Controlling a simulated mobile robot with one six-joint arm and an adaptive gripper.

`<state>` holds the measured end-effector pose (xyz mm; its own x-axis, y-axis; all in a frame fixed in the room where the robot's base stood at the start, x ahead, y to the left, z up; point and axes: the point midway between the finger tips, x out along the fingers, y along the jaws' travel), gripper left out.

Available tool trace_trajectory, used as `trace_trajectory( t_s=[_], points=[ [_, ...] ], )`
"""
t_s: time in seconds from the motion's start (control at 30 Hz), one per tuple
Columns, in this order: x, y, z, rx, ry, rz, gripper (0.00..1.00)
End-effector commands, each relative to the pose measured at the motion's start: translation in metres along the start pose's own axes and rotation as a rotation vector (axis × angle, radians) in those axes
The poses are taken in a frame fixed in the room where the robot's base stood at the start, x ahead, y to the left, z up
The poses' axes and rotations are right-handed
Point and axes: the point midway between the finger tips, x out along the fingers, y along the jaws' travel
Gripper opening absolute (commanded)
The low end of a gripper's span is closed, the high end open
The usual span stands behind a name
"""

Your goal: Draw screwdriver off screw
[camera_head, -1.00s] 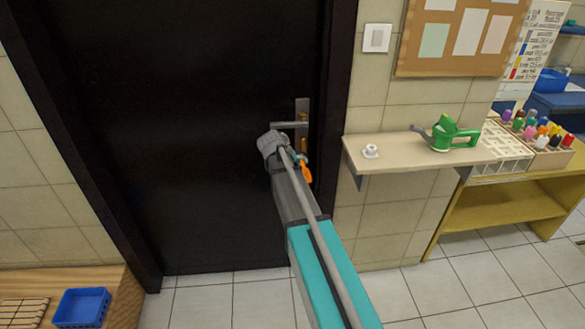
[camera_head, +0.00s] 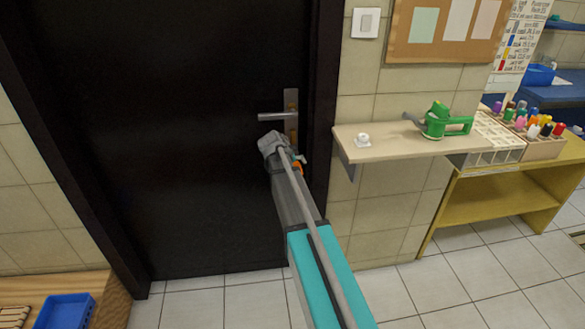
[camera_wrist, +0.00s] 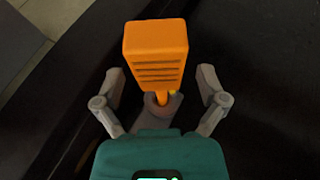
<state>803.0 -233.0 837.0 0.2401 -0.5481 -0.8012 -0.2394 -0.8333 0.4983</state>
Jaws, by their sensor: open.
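The screwdriver's orange handle (camera_wrist: 156,55) stands between the two spread fingers of my gripper (camera_wrist: 160,82) in the wrist view, with a gap on each side. A thin orange part below the handle runs down toward a rounded brownish piece. The screw and the screwdriver's tip cannot be made out. In the head view my gripper (camera_head: 276,146) is in front of the dark door, just below the lever handle (camera_head: 278,117). Only a small orange bit of the screwdriver (camera_head: 297,169) shows there, mostly hidden behind my gripper.
The black door (camera_head: 160,130) fills the left and middle. A yellow bench (camera_head: 490,205) stands farther right. A blue basket (camera_head: 64,312) is at lower left.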

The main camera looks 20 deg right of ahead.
Motion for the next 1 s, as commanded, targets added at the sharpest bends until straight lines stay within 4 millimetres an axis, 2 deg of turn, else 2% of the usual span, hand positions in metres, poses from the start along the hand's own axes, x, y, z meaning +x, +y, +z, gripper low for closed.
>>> trace_trajectory(
  t_s=[0.3,0.37,0.8,1.0],
  points=[
    [0.0008,0.0005,0.0,0.0,0.0,0.0,0.91],
    [0.0008,0.0006,0.0,0.001,0.0,0.0,0.82],
    [0.0009,0.0007,0.0001,0.001,0.0,0.0,0.0],
    [0.0004,0.0007,0.0016,0.001,0.0,0.0,0.0]
  ],
)
